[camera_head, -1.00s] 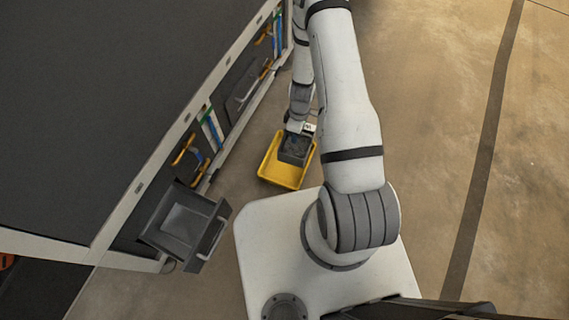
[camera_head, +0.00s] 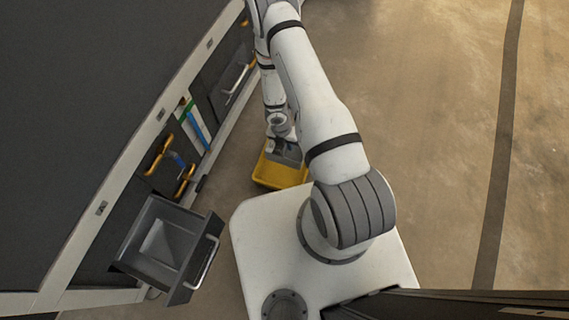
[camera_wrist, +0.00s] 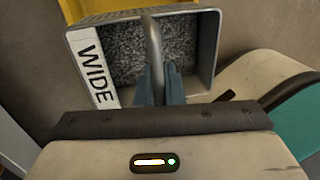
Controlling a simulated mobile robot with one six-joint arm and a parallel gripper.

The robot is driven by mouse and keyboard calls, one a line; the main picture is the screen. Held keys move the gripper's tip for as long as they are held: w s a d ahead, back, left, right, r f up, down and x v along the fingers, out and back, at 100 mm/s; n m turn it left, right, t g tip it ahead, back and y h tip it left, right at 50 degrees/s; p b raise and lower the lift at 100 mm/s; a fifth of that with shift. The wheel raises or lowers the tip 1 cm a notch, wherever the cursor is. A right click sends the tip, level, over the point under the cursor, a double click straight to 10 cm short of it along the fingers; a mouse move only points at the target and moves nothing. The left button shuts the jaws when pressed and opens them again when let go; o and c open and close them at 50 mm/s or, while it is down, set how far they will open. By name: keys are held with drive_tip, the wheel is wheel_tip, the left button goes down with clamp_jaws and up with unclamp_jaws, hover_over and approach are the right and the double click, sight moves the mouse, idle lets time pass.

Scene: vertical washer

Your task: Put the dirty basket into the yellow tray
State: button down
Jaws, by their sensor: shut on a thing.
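The dirty basket (camera_wrist: 140,60) is a grey open box with a speckled grey inside and a white label reading "WIDE". My gripper (camera_wrist: 160,85) is shut on its thin curved handle in the wrist view. In the head view the basket (camera_head: 287,153) appears over the far part of the yellow tray (camera_head: 275,178), below my gripper (camera_head: 282,137). Part of the yellow tray (camera_wrist: 100,6) shows behind the basket at the top of the wrist view. I cannot tell whether the basket touches the tray's floor.
The dark washer bench (camera_head: 90,90) fills the left. An open grey drawer (camera_head: 165,245) with a handle sticks out at its near end. Yellow-handled tools (camera_head: 160,155) hang along its side. The floor (camera_head: 430,150) on the right is clear.

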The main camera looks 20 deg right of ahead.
sight(286, 155)
wheel_tip(286, 155, down, 10)
drive_tip(key=b, duration=0.4)
drive_tip(key=shift+a+f, duration=0.1)
drive_tip(key=shift+a, duration=0.05)
drive_tip(key=shift+f, duration=0.1)
drive_tip(key=c, duration=1.5)
unclamp_jaws()
drive_tip(key=shift+c, duration=0.2)
